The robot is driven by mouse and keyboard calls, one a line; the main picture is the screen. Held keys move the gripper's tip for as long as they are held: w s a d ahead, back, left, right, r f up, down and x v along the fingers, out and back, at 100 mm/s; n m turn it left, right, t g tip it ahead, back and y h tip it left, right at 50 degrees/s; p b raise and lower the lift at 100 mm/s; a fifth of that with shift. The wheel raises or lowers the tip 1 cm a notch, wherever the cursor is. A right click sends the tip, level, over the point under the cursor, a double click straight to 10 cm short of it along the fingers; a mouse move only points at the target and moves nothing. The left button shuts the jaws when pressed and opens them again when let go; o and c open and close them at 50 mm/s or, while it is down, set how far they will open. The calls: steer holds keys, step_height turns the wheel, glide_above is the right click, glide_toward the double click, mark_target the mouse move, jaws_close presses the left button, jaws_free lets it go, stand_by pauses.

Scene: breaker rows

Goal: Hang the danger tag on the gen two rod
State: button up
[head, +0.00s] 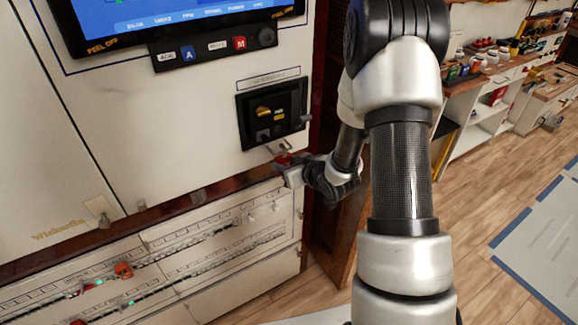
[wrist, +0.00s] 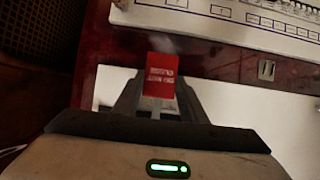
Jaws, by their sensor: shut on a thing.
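My gripper (head: 290,172) is shut on the red danger tag (head: 283,160), close to the cabinet front and just below the black breaker unit (head: 272,112). In the wrist view the tag (wrist: 161,76) stands up between the fingers (wrist: 157,104), its pale lettering too small to read. Its top edge lies against the dark red ledge in that view; I cannot tell whether it touches. A small grey metal fitting (wrist: 267,70) shows to the right of the tag. I cannot tell which fitting is the gen two rod.
A blue screen (head: 180,15) and a black button strip (head: 215,48) are above. Breaker rows (head: 190,245) run below the dark red ledge (head: 150,215). Another grey fitting (head: 198,195) sits on the ledge. Shelves (head: 490,120) and open wooden floor lie to the right.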

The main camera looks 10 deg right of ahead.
steer(key=shift+f, duration=0.3)
steer(key=o, duration=1.1)
steer(key=shift+o, duration=0.2)
